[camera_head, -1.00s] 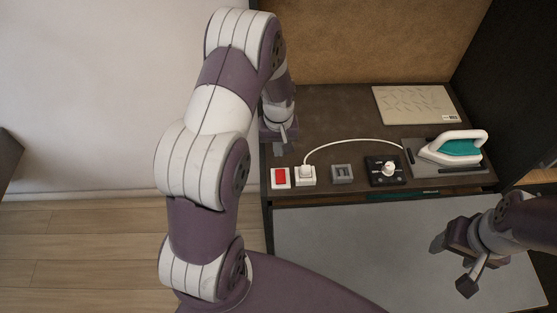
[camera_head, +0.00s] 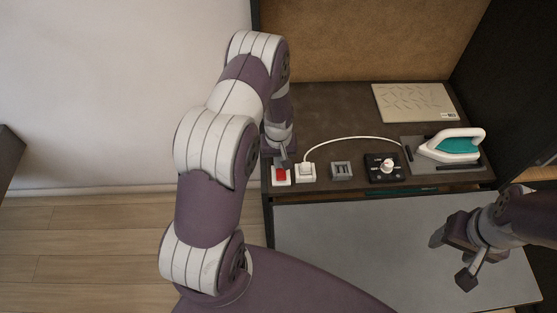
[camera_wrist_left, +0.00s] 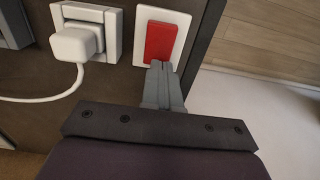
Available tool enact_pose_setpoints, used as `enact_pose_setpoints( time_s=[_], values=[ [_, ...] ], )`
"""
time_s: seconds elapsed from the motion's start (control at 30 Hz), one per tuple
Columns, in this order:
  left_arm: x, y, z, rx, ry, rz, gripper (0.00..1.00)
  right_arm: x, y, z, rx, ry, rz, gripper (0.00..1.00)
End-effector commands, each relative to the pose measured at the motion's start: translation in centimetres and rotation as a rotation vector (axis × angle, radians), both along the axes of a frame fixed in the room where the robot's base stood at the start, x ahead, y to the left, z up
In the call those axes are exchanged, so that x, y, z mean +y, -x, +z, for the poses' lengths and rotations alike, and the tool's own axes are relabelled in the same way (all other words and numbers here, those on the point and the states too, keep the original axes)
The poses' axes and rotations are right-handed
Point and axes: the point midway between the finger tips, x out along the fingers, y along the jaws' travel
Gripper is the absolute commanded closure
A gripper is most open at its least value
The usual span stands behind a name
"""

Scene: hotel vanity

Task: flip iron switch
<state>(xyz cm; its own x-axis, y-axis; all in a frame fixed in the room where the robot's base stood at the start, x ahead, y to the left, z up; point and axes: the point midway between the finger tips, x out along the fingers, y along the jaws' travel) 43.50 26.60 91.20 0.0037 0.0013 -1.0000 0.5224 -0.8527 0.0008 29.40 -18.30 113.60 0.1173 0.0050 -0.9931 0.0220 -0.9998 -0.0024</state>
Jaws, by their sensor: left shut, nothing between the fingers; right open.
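The red rocker switch (camera_head: 281,175) sits in a white frame at the front left of the dark vanity top. It also shows in the left wrist view (camera_wrist_left: 161,42). My left gripper (camera_head: 283,163) is shut and empty, with its fingertips at the switch's rear edge. In the left wrist view the shut fingertips (camera_wrist_left: 160,68) lie at the red rocker's near edge; I cannot tell whether they touch it. The white and teal iron (camera_head: 452,146) rests on a grey pad (camera_head: 418,163) at the right. My right gripper (camera_head: 452,262) is open and empty over the light grey surface.
A white plug in a socket (camera_head: 305,172) stands just right of the switch, its cord (camera_head: 350,138) running toward the iron. A grey switch (camera_head: 342,170) and a black knob panel (camera_head: 384,168) follow. A patterned board (camera_head: 415,103) lies at the back right.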

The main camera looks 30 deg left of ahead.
Motion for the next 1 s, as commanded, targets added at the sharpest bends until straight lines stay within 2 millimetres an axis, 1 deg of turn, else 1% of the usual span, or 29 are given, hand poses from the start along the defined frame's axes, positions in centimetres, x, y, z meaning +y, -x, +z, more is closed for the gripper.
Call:
enact_pose_setpoints(
  time_s=[0.23,0.57,0.87,0.93,1.0],
  values=[
    [-0.1,0.2,0.0,0.003,0.001,0.0,1.0,0.0,0.0,0.2,-0.002,0.0,0.0,0.37],
    [0.0,0.1,1.6,0.002,0.0,0.0,1.0,0.0,0.0,1.4,-0.002,0.0,0.0,0.37],
    [0.0,0.1,1.6,0.002,0.0,0.0,1.0,0.0,0.0,1.3,-0.001,0.0,0.0,0.37],
    [0.0,0.0,2.0,0.001,0.001,0.0,1.0,0.0,0.0,1.7,-0.002,0.0,0.0,0.37],
    [0.0,-0.1,3.0,0.0,0.0,0.0,1.0,0.0,0.0,2.4,-0.001,0.0,0.0,0.37]
  ],
)
